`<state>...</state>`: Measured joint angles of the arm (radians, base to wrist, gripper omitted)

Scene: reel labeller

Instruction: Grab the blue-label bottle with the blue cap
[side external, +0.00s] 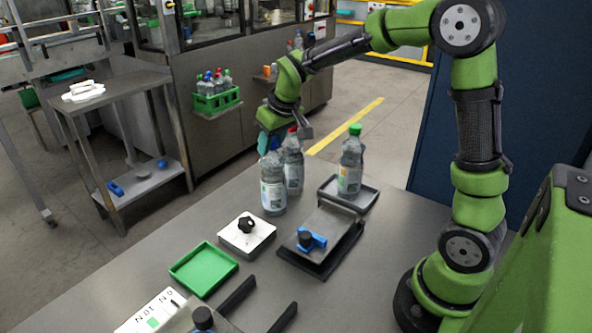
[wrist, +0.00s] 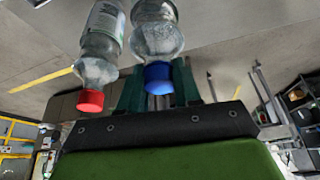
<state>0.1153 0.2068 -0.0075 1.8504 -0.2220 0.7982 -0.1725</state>
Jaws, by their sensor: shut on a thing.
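The blue-capped bottle (wrist: 158,38) is clear and shows between the fingers of my gripper (wrist: 157,78) in the wrist view. The fingers are shut on it around the cap and neck. In the side view this bottle (side external: 272,184) stands upright on the table, its cap hidden by my gripper (side external: 270,143). Its label looks pale with small coloured marks; I cannot make out blue on it. A red-capped bottle (side external: 293,165) stands close beside it, also seen in the wrist view (wrist: 101,42). A green-capped bottle (side external: 351,160) stands apart to the right.
The green-capped bottle stands on a dark tray (side external: 367,200). In front are a white plate with a black knob (side external: 262,234), a dark sloped fixture with a blue clamp (side external: 330,222) and an empty green tray (side external: 203,270).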

